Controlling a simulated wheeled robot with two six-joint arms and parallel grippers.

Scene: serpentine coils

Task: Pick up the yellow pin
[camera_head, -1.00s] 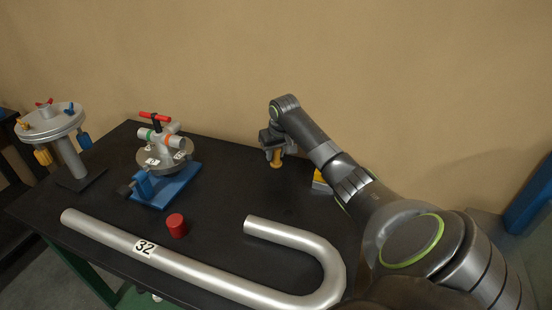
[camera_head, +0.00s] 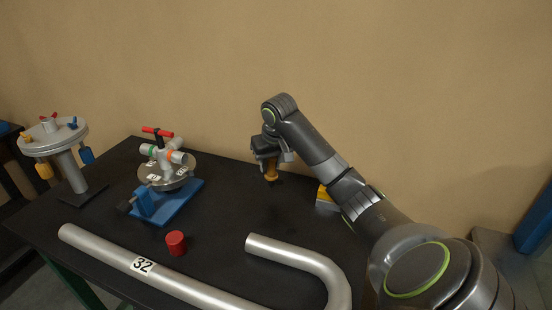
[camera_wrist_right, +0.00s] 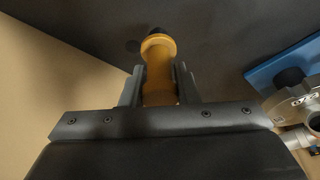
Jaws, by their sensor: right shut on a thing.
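The yellow pin (camera_head: 271,173) is held upright below my right gripper (camera_head: 267,163) over the back of the black table. In the right wrist view the pin (camera_wrist_right: 158,62) is between the two fingers of the right gripper (camera_wrist_right: 158,85), which are shut on it. A dark round spot shows beside the pin's end in that view. I cannot tell whether the pin's lower end touches the table. My left gripper is not in view.
A valve on a blue base (camera_head: 180,203) stands left of the gripper. A red cylinder (camera_head: 176,243) and a silver bent pipe marked 32 (camera_head: 215,294) lie in front. A yellow-and-grey block (camera_head: 325,198) sits near my right arm. A round stand (camera_head: 52,138) is at far left.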

